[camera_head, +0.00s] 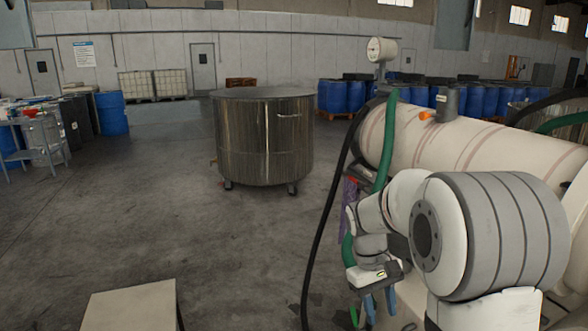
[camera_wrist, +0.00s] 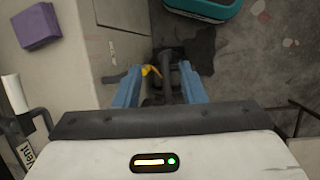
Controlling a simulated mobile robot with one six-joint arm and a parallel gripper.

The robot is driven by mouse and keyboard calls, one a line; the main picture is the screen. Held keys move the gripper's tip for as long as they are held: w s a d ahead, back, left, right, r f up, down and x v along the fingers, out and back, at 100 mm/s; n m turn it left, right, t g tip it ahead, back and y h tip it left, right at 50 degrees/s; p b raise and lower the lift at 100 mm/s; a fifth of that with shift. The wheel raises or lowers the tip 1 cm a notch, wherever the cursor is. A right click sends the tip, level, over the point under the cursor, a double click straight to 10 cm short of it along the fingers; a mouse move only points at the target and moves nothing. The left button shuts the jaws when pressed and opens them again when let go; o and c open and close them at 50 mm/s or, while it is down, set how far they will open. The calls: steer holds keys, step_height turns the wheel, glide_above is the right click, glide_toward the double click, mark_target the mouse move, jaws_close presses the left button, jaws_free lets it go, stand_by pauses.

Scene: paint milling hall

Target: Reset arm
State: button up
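My gripper (camera_head: 379,303) hangs low at the right of the head view, below my white and grey arm, with its blue fingers pointing down. In the wrist view my gripper (camera_wrist: 160,78) shows its two blue fingers well apart. A dark fitting with a yellow part (camera_wrist: 150,71) shows between and beyond them. Nothing appears to be held. The arm is bent and hides part of the machine behind it.
A large cream cylinder (camera_head: 480,150) with a green hose (camera_head: 384,150) and black hose stands close to my arm. A steel tank (camera_head: 265,140) on casters stands mid-floor. A purple block (camera_wrist: 37,26) and teal container (camera_wrist: 205,8) lie near the gripper.

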steer(key=s+a+r+m+t+y+p, duration=0.1)
steer(key=s+a+r+t+p, duration=0.1)
steer(key=s+r, duration=0.3)
steer(key=s+a+r+m+t+y+p, duration=0.1)
steer(key=s+r, duration=0.4)
steer(key=s, duration=0.7)
steer(key=m+t+p, duration=0.1)
steer(key=t+p, duration=0.1)
steer(key=shift+a+m+t, duration=0.3)
steer(key=shift+a+t, duration=0.05)
steer(key=shift+t, duration=0.05)
steer(key=shift+s, duration=0.1)
